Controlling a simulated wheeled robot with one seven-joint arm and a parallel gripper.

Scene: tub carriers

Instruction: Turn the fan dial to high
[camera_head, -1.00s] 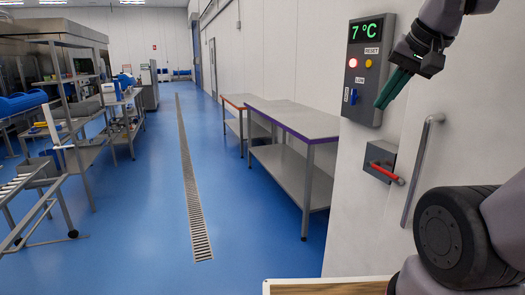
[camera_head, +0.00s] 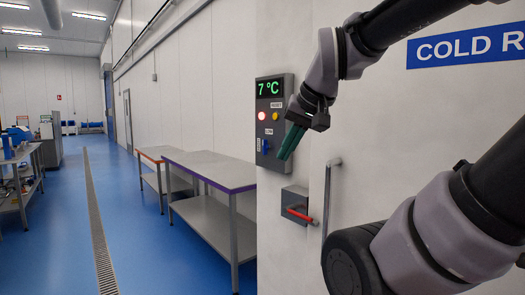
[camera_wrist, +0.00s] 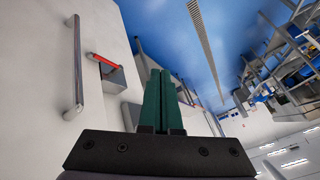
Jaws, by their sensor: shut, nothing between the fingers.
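The fan dial (camera_head: 261,144) is a small blue knob low on the left of a grey control panel (camera_head: 265,92) on the white wall. The panel shows a green "7 °C" display, a lit red light and a yellow button. The dial's exact setting is too small to read. My gripper (camera_head: 284,156), with green fingers, is shut and empty. In the head view it shows just right of the dial, over the panel's lower right edge; whether it touches the panel I cannot tell.
A grey box with a red lever (camera_head: 299,213) is on the wall below the panel. A vertical metal door handle (camera_head: 328,195) is to its right, under a blue "COLD R" sign (camera_head: 466,47). Steel tables (camera_head: 212,170) stand left along the wall.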

